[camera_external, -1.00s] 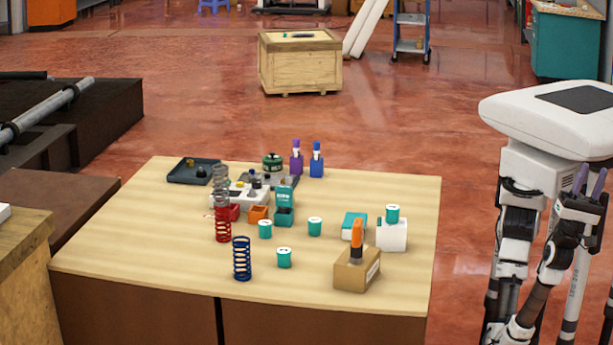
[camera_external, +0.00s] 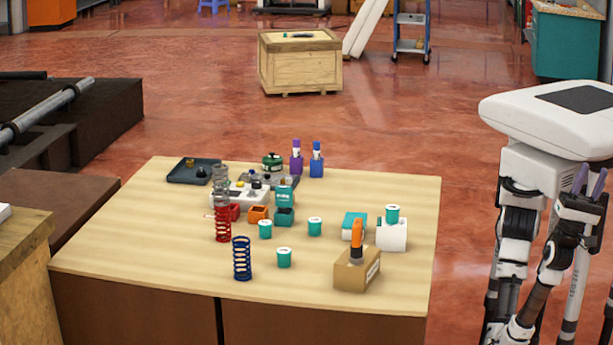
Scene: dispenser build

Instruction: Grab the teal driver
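No thing in view can be surely told as the teal driver. A small dark item with a green or teal end (camera_external: 285,35) lies on the wooden crate in the background, too small to make out. A teal holder (camera_external: 284,217) stands on the table with a teal labelled piece (camera_external: 285,195) at its back. An orange-handled tool (camera_external: 357,236) stands in a cardboard box (camera_external: 350,277). My gripper (camera_external: 590,181) is at the far right, off the table, its fingers pointing up and apart with nothing seen between them.
The table (camera_external: 180,272) carries several teal-lidded cups (camera_external: 284,258), a blue spring (camera_external: 242,260), a red spring (camera_external: 222,224), a dark tray (camera_external: 185,172), and purple (camera_external: 296,161) and blue (camera_external: 316,164) holders.

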